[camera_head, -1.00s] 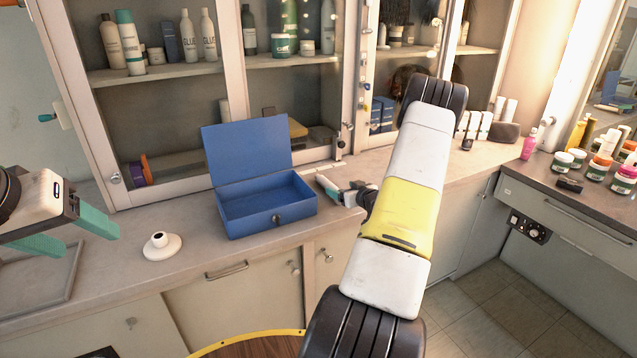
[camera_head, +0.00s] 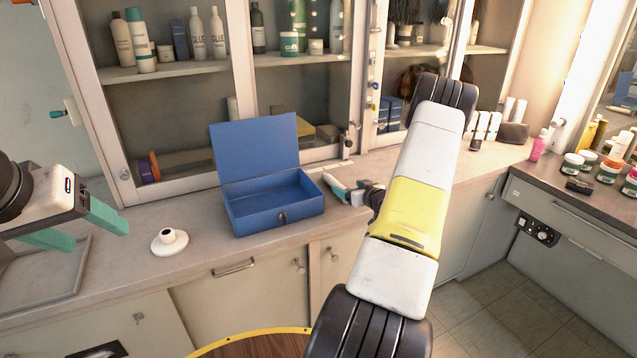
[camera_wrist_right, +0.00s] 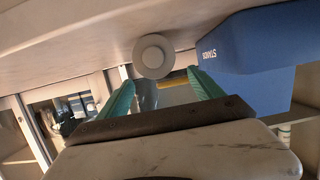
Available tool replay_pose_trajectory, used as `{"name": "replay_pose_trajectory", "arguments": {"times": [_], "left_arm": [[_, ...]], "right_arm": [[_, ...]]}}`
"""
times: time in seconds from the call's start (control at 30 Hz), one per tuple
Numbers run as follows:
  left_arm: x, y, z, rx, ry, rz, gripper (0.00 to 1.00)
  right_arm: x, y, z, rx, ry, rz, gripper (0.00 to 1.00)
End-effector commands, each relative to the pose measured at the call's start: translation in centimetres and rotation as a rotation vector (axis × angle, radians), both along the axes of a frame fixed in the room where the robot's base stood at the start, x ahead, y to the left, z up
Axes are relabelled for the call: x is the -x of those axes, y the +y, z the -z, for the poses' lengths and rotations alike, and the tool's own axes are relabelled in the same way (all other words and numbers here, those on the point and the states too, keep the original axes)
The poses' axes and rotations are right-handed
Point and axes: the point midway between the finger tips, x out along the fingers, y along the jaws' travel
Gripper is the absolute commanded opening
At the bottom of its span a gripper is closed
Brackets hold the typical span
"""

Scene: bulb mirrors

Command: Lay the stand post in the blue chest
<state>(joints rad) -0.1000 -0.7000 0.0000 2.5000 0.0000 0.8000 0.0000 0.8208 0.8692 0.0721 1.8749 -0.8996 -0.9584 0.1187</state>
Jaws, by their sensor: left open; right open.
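My left gripper (camera_head: 75,228) is open and empty, left of the stand post. My right gripper (camera_head: 337,187) is open beside the chest's right side; its fingers (camera_wrist_right: 163,88) hold nothing.
A grey tray (camera_head: 62,288) lies on the counter at far left. A glass cabinet with bottles (camera_head: 140,42) stands behind the counter (camera_head: 215,245). My right arm covers the counter right of the chest. Jars (camera_head: 607,170) crowd the right-hand counter.

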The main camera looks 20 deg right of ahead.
Motion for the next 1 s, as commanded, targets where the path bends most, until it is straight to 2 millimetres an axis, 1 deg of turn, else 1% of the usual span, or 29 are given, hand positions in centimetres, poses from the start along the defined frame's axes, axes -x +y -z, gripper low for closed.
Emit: {"name": "replay_pose_trajectory", "arguments": {"times": [0.17, 1.0], "left_arm": [[0.0, 0.0, 0.0, 0.000, 0.000, 0.000, 0.62], [0.0, 0.0, 0.0, 0.000, 0.000, 0.000, 0.62]], "right_arm": [[0.3, 0.0, -0.1, 0.000, 0.000, 0.000, 0.76], [3.5, -0.1, -1.1, -0.001, 0.000, 0.000, 0.76]]}}
